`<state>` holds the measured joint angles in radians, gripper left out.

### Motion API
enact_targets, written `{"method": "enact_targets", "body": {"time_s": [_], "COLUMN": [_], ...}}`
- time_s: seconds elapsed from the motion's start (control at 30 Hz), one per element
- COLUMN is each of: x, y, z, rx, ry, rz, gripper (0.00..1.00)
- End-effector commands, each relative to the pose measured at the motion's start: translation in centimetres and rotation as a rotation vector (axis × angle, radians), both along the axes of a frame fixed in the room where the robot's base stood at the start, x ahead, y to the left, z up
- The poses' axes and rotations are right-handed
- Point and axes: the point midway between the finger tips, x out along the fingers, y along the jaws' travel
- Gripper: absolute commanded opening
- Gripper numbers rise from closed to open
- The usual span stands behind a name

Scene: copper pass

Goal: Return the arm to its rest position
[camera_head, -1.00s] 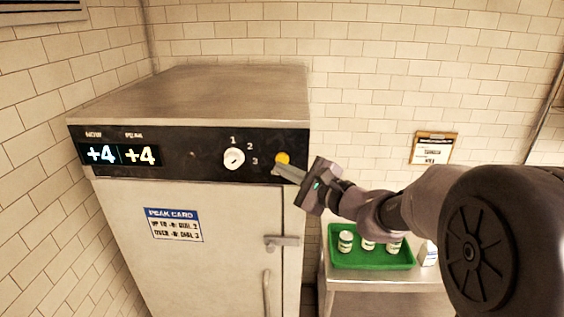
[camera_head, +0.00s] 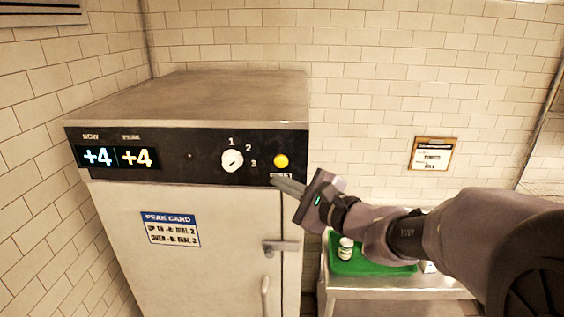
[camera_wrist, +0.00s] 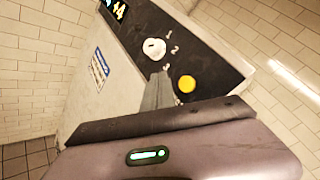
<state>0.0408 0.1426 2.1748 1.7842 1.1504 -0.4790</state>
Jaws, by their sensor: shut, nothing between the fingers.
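My gripper (camera_head: 274,181) is shut and empty. Its fingertips are at the lower right of the fridge's black control panel (camera_head: 205,157), just below the round yellow button (camera_head: 281,161). I cannot tell whether they touch the panel. In the wrist view the shut fingers (camera_wrist: 160,78) point at the panel, between the white dial (camera_wrist: 154,48) and the yellow button (camera_wrist: 187,84). My arm reaches in from the right edge of the head view.
The steel cabinet (camera_head: 130,245) has two displays reading +4, a blue-headed card (camera_head: 171,229) and a door latch (camera_head: 282,246). A green tray (camera_head: 345,266) with a white jar (camera_head: 346,248) stands on a steel table, partly behind my arm. A clipboard (camera_head: 432,154) hangs on the wall.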

Motion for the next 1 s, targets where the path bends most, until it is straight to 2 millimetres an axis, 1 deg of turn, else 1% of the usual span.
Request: {"method": "enact_targets", "body": {"time_s": [0.13,0.17,0.23,0.27,0.3,0.33,0.37,0.4,0.43,0.47,0.5,0.57,0.6,0.7,0.77,0.83,1.0], "x": [-0.3,-0.9,-3.8,-5.6,-8.5,-10.9,-13.2,-16.0,-18.0,-19.8,-22.0,-24.6,-25.9,-27.9,-28.6,-29.0,-29.0], "y": [0.2,0.4,1.6,2.2,2.8,3.0,3.0,2.5,1.9,1.1,-0.3,-2.7,-4.5,-8.3,-10.0,-11.1,-11.5], "z": [-0.3,-0.9,-3.6,-5.4,-8.3,-10.8,-13.4,-16.7,-19.3,-21.8,-25.1,-29.4,-31.8,-35.8,-37.0,-37.4,-37.3], "rx": [-0.009,-0.025,-0.110,-0.168,-0.262,-0.344,-0.431,-0.550,-0.641,-0.735,-0.858,-1.035,-1.145,-1.368,-1.457,-1.518,-1.535], "ry": [-0.002,-0.003,-0.014,-0.019,-0.027,-0.032,-0.036,-0.043,-0.047,-0.052,-0.057,-0.064,-0.069,-0.079,-0.082,-0.084,-0.083], "rz": [0.009,0.025,0.101,0.147,0.215,0.267,0.314,0.371,0.405,0.436,0.470,0.499,0.510,0.513,0.508,0.504,0.503], "gripper": [0.00,0.00,0.00,0.00,0.00,0.00,0.00,0.00,0.00,0.00,0.00,0.00,0.00,0.00,0.00,0.00,0.00]}}
